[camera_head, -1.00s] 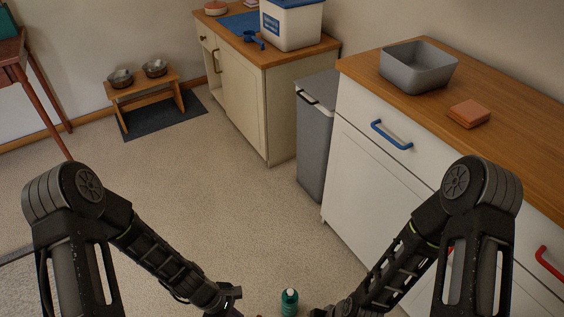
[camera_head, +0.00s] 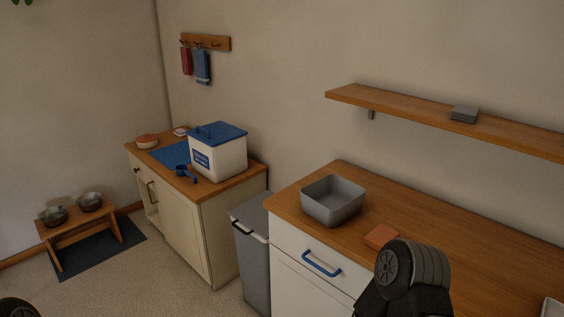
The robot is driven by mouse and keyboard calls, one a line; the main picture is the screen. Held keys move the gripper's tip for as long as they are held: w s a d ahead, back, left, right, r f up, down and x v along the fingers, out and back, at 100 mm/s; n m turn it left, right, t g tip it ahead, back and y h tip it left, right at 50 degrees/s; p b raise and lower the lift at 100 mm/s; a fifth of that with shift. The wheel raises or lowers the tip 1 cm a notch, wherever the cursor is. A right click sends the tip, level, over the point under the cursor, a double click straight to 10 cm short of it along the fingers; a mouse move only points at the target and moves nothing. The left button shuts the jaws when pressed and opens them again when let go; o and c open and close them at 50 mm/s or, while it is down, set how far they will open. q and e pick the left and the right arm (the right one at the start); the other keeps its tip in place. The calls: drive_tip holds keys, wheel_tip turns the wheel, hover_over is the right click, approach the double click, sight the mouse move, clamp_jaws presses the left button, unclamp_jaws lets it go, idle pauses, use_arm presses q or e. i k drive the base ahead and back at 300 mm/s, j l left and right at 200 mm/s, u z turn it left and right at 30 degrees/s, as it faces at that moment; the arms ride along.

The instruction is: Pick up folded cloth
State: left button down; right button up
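A small orange-brown folded cloth (camera_head: 381,237) lies flat on the wooden counter, to the right of a grey basin. My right arm's dark joint shows just in front of it and slightly to its right; I cannot tell whether they touch. A grey folded stack (camera_head: 464,114), which may also be cloth, sits on the wall shelf. Neither of my grippers is in view; only a small dark part of my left arm shows at the lower left corner.
The grey basin (camera_head: 333,201) stands on the counter (camera_head: 450,245). The wall shelf (camera_head: 400,106) runs above it. A grey bin (camera_head: 252,260) stands between the counter and a cream cabinet (camera_head: 176,225) bearing a blue-lidded container (camera_head: 219,158). Bare floor lies at the lower left.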

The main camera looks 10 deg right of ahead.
sight(378, 237)
drive_tip(key=z, duration=1.2)
drive_tip(key=i+l, duration=0.15)
drive_tip(key=l, duration=0.15)
drive_tip(key=i+l, duration=0.15)
drive_tip(key=l, duration=0.15)
drive_tip(key=i+l+u, duration=0.1)
drive_tip(key=u, duration=0.25)
drive_tip(key=l+u, duration=0.1)
drive_tip(key=u, duration=1.25)
